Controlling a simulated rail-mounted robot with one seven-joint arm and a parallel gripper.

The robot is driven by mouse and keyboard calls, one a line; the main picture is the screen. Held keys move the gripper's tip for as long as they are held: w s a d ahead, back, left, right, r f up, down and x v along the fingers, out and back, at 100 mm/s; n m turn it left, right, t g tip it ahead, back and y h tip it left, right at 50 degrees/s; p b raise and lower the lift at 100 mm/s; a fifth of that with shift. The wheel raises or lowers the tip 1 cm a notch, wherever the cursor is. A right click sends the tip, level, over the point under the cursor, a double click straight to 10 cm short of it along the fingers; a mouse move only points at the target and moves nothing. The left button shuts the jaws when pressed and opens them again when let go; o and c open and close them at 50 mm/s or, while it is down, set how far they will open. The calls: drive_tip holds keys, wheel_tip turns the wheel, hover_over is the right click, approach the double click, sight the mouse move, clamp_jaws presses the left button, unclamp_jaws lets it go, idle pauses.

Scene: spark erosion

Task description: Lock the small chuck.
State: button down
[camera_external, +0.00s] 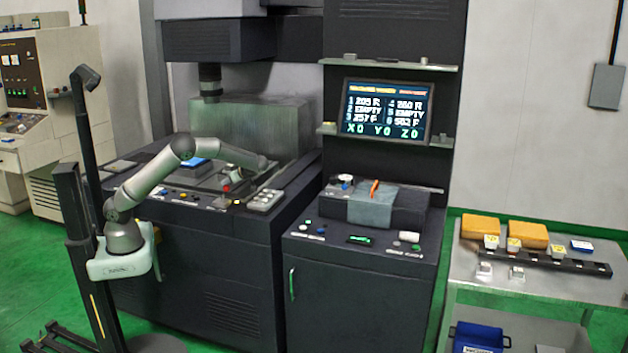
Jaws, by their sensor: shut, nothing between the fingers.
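My arm reaches from the left over the worktable (187,194) of the large dark machine. Small fittings, one with a red knob (226,188), sit on the worktable below the forearm. I cannot tell for sure which fitting is the small chuck, nor whether it is locked. Contact between my gripper and any fitting cannot be made out.
The dark machine head (209,82) hangs above the worktable, left of my gripper. A control cabinet with a lit screen (387,112) stands to the right. A grey cloth (371,206) lies on its ledge. A metal cart (540,285) at far right carries yellow boxes and small parts.

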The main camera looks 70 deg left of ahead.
drive_tip(key=shift+d, duration=0.1)
drive_tip(key=w+d+r+b, duration=0.1)
drive_tip(key=w+d+r, duration=0.2)
drive_tip(key=w+r, duration=0.2)
wheel_tip(320, 180, up, 2)
drive_tip(key=shift+d+r, duration=0.15)
drive_tip(key=shift+d, duration=0.1)
idle(0.4)
drive_tip(key=s+d+f+m+t+h, duration=0.2)
drive_tip(key=s+d+m, duration=0.3)
drive_tip(key=s+m, duration=0.4)
drive_tip(key=s+d+f+m+t+h, duration=0.3)
drive_tip(key=s+d+f+m+t, duration=0.1)
drive_tip(key=s+m, duration=0.4)
drive_tip(key=s+d+f+m+t+h, duration=0.2)
drive_tip(key=s+d+m, duration=0.4)
drive_tip(key=s+m, duration=0.3)
drive_tip(key=s+t, duration=0.1)
drive_tip(key=s, duration=0.2)
drive_tip(key=shift+s+f+m+t+h, duration=0.15)
drive_tip(key=shift+f+m+t+h, duration=0.15)
drive_tip(key=shift+f, duration=0.1)
